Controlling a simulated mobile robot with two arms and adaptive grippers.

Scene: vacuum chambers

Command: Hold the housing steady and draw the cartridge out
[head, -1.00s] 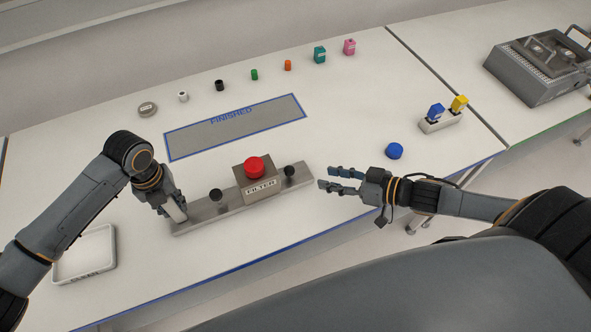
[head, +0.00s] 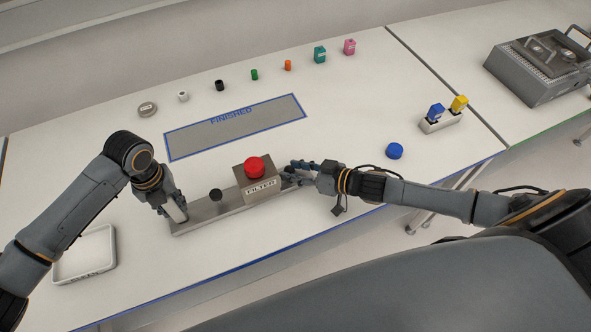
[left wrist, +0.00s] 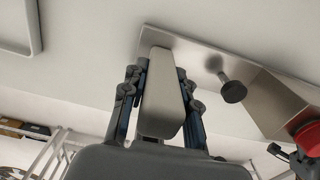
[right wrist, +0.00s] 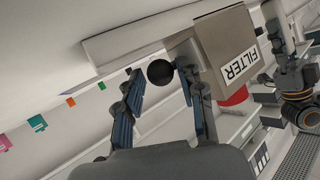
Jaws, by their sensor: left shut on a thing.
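The housing (head: 262,188) is a brown-grey box labelled FILTER on a long metal base plate (head: 205,222). A red knob (head: 255,167) sits on its top; the rest of the cartridge is hidden. A black knob (head: 215,196) stands on the plate left of the box. My left gripper (head: 174,212) is shut on the upright grey grip block (left wrist: 162,95) at the plate's left end. My right gripper (head: 292,172) is open at the plate's right end. In the right wrist view its fingers (right wrist: 160,85) lie either side of another black knob (right wrist: 160,72); contact is unclear.
A grey FINISHED mat (head: 235,127) lies behind the plate. A white tray (head: 85,255) is at front left, a blue button (head: 394,151) to the right. Several small coloured parts line the back. A holder (head: 440,122) carries a blue and a yellow piece.

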